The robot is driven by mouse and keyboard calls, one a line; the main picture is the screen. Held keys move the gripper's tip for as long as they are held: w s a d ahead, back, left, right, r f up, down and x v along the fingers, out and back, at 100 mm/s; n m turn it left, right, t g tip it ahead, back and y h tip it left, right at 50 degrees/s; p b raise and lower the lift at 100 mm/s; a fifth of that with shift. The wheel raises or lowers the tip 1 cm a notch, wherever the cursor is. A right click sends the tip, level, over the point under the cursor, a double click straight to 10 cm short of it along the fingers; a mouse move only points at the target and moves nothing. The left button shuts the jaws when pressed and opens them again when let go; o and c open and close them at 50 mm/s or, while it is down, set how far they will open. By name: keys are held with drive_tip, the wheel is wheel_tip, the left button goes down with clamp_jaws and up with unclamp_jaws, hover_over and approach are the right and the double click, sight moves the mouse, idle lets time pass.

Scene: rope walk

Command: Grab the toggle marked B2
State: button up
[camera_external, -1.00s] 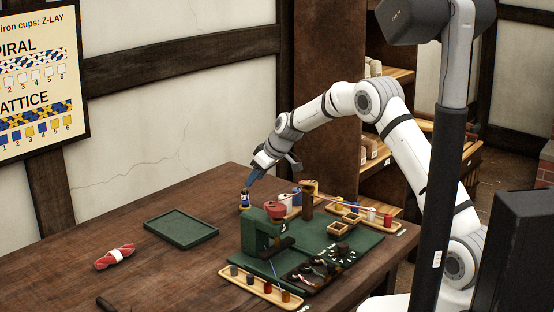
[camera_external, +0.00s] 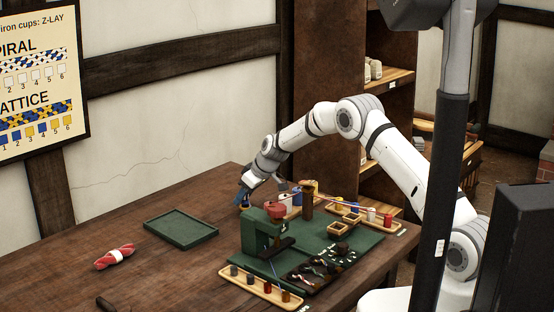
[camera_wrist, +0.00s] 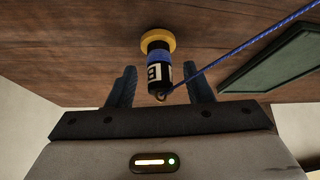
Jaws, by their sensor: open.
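The toggle (camera_wrist: 157,62) stands upright on the table in the wrist view. It is dark, with a blue band, a yellow round flange at its foot and a white label. A "B" shows on the label; the rest is not clear. A blue cord (camera_wrist: 245,43) runs from its end off to the right. My gripper (camera_wrist: 160,78) is open, with one blue finger on each side of the toggle and a gap on both sides. In the external view my gripper (camera_external: 246,190) is lowered over the toggle's spot and mostly hides it.
To the right is a green mat (camera_external: 318,241) with a green block stand (camera_external: 256,236), pots and small parts. A wooden cup tray (camera_external: 262,288) lies in front.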

drive_tip(key=shift+c, duration=0.3)
clamp_jaws()
